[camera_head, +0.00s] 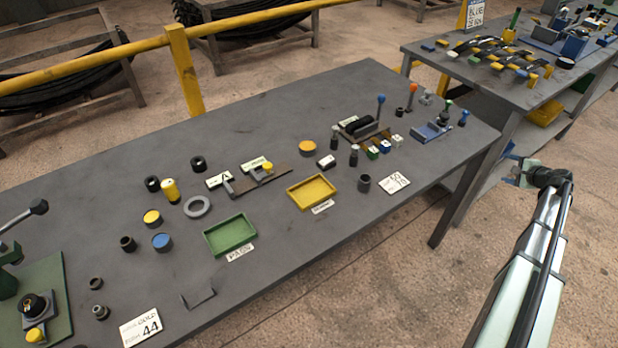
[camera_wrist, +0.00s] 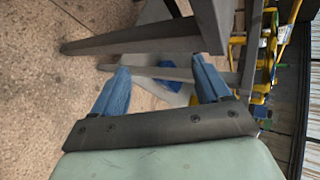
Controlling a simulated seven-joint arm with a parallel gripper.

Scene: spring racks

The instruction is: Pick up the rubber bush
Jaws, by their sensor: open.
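Several small dark hollow cylinders stand on the grey workbench (camera_head: 300,240) in the head view; I cannot tell for certain which is the rubber bush. Two black ones, a left one (camera_head: 153,184) and a right one (camera_head: 198,163), stand behind the grey ring and look most like rubber. Other dark cylinders are at the front left (camera_head: 128,243) and right of the yellow tray (camera_head: 364,184). My gripper (camera_wrist: 160,72) has blue fingers spread apart with nothing between them. In the head view my gripper (camera_head: 516,171) is off the workbench's right end, far from the cylinders.
A green tray (camera_head: 231,251) and a yellow tray (camera_head: 335,193) lie near the front edge. A yellow cylinder (camera_head: 170,190), grey ring (camera_head: 197,207) and lever racks stand around them. A second table (camera_head: 540,85) is at the back right. A yellow rail (camera_head: 90,71) runs behind.

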